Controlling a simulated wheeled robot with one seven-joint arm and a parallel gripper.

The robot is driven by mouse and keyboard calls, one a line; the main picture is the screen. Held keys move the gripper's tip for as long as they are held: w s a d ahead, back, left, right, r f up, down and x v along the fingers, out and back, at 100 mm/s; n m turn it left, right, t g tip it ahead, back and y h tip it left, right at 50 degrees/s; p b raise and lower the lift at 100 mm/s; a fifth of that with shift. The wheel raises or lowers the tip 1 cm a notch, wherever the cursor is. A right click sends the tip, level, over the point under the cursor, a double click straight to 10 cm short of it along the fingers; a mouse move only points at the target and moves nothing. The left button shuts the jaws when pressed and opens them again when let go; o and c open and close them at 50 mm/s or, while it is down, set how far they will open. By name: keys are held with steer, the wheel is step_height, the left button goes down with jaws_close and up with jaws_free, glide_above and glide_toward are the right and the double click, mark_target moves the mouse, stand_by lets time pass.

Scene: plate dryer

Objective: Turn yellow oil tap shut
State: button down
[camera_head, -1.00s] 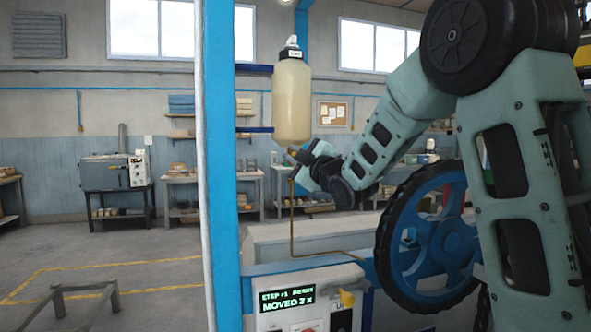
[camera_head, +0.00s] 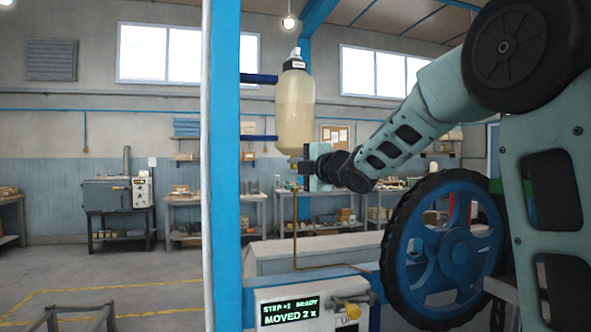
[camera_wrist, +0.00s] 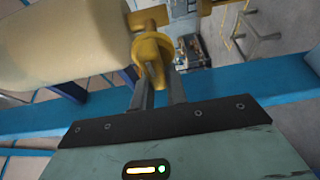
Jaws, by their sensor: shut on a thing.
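The yellow oil tap (camera_wrist: 153,47) shows large in the wrist view, next to the pale oil bottle (camera_wrist: 65,40). Its flat round-edged handle is between the two dark fingers of my gripper (camera_wrist: 158,85), which is shut on it. In the head view the bottle (camera_head: 295,112) hangs upright beside the blue post, part full of yellowish oil. My gripper (camera_head: 298,168) reaches in from the right just below the bottle. The tap is small there and mostly hidden by the gripper.
A thin brass pipe (camera_head: 295,225) runs down from the tap. A control panel (camera_head: 313,309) with a lit display stands below. A large blue wheel (camera_head: 447,247) with a black rim is at right. The blue post (camera_head: 226,180) stands close left of the bottle.

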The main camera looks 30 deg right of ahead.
steer(key=shift+d+f, duration=0.15)
steer(key=shift+d, duration=0.3)
steer(key=c, duration=1.4)
jaws_free()
steer(key=shift+d, duration=0.1)
steer(key=shift+a, duration=0.25)
steer(key=s+d+p, duration=0.2)
steer(key=s, duration=1.5)
steer(key=shift+r, duration=0.2)
steer(key=shift+s+f, duration=0.1)
